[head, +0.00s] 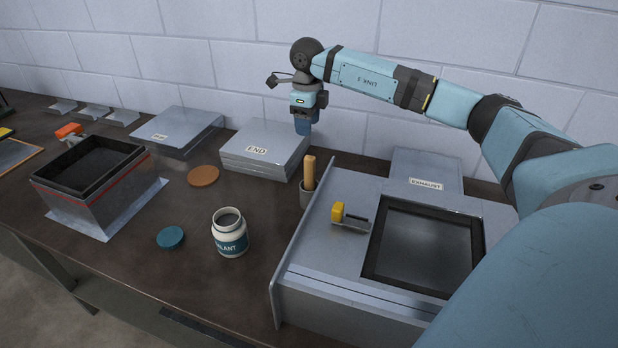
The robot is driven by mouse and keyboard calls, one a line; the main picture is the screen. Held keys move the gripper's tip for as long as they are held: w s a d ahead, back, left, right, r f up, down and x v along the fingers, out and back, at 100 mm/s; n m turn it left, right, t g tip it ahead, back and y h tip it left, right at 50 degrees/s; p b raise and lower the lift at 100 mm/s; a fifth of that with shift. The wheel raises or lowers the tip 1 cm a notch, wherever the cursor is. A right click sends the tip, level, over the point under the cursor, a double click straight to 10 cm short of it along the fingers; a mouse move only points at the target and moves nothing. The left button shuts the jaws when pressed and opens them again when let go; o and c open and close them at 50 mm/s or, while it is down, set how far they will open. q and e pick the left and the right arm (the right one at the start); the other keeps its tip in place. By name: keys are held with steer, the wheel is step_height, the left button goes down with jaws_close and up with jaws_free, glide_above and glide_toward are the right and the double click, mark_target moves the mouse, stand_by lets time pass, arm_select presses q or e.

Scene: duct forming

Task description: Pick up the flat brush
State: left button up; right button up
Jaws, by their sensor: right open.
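An upright wooden handle (309,171), which looks like the flat brush, stands in a small grey cup (305,198) beside the left side of the metal duct box. Its lower end is hidden in the cup. My right gripper (303,127) points down, above and slightly behind the handle in the picture, over the back edge of the END box. It is open and apart from the handle; no object shows in it. My left gripper is not in view.
A metal box marked END (265,148) lies behind the cup. The duct box (330,275) with a yellow-handled tool (338,211) fills the right.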

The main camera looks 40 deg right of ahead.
mark_target(310, 157)
steer(key=f, duration=0.7)
steer(key=shift+s+a+p, duration=0.2)
steer(key=shift+p, duration=0.2)
steer(key=shift+s+d+f+p, duration=0.1)
steer(key=shift+f+p, duration=0.1)
steer(key=shift+f, duration=0.85)
steer(key=shift+s+a+f+p, duration=0.1)
steer(key=shift+f+p, duration=0.05)
steer(key=shift+f, duration=0.85)
steer(key=shift+s+d+f+p, duration=0.1)
steer(key=shift+f+p, duration=0.1)
steer(key=shift+f, duration=0.85)
steer(key=shift+c, duration=0.2)
jaws_close()
